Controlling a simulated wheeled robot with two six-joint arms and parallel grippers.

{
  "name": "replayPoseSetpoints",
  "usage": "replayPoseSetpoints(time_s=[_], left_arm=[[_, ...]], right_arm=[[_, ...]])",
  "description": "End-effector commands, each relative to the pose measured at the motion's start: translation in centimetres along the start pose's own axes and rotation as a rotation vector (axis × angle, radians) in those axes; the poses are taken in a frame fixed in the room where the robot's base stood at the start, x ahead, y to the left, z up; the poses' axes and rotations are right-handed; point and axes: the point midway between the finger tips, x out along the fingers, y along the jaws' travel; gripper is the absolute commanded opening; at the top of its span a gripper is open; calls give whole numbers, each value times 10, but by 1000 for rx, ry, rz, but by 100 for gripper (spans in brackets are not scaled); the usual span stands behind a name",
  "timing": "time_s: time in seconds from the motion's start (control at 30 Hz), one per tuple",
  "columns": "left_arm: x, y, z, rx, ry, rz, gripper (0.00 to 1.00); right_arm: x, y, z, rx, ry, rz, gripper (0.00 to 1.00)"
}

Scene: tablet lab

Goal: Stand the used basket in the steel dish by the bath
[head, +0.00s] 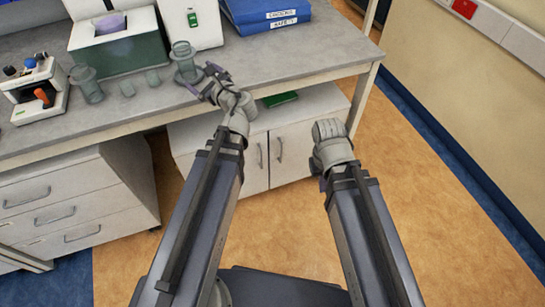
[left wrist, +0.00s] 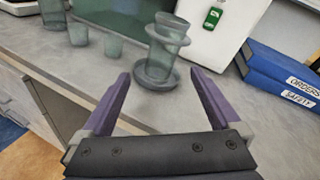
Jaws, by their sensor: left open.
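A greenish see-through basket (left wrist: 166,42) with a ring round it stands in a round grey dish (left wrist: 153,80) on the bench, leaning slightly. In the head view the basket (head: 183,55) and dish (head: 187,77) are in front of the white and green bath (head: 118,58). My left gripper (head: 203,81) is open and empty, its purple fingers pointing at the dish from the bench's front side. In the left wrist view basket and dish appear beyond the fingertips, with no contact visible. My right gripper (head: 329,133) hangs off the bench; its fingers cannot be made out.
A similar clear vessel (head: 88,86) and two small cups (head: 127,89) (head: 153,78) stand to the left. A rack with an orange-handled tool (head: 38,93) is further left. Blue binders (head: 264,14) lie at the back right. The bench's right part is clear.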

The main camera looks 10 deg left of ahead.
Motion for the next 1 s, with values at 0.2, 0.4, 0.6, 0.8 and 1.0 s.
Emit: replayPoseSetpoints(time_s=[0.2, 0.4, 0.6, 0.8, 1.0], left_arm=[[-72, 22, -104, -684, 320, 343, 97], [-180, 38, -190, -1101, 507, 839, 97], [-269, 48, -225, -1234, 532, 1234, 97], [-297, 51, -232, -1253, 518, 1361, 97], [-297, 50, -232, -1254, 518, 1362, 97]], right_arm=[[0, 0, 0, 0, 0, 0, 0], [0, 0, 0, 0, 0, 0, 0], [0, 0, 0, 0, 0, 0, 0], [0, 0, 0, 0, 0, 0, 0], [0, 0, 0, 0, 0, 0, 0]])
